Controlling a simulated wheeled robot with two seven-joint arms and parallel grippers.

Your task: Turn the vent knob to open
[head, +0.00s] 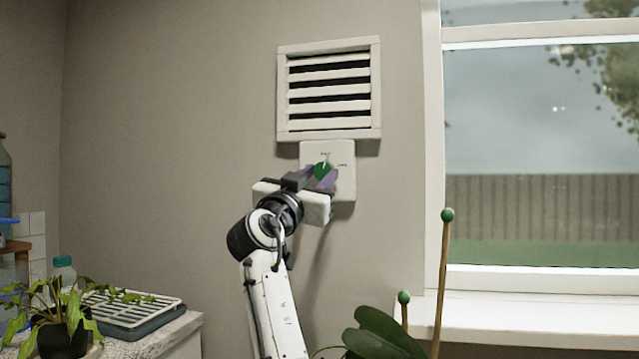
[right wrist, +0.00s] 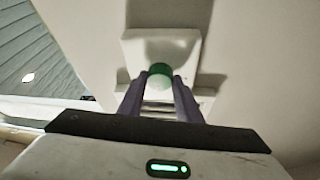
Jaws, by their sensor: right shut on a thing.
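The vent knob (head: 323,171) is green and sits on a white wall plate (head: 346,186) below a white slatted vent (head: 330,90). Its pale pointer mark appears to point roughly up, towards the small label at the top of the plate; another small label is to the right. My right gripper (head: 321,177) is shut on the knob from below. The right wrist view shows its two purple-grey fingers (right wrist: 159,95) on either side of the knob (right wrist: 160,70). Dark gaps show between the vent slats. My left gripper is not in view.
A window (head: 540,130) with a white sill (head: 540,315) is at the right. A potted plant (head: 62,335) and a ridged tray (head: 130,312) stand on a counter at lower left. Green-tipped stakes (head: 443,270) and a large leaf (head: 380,335) rise at the lower right.

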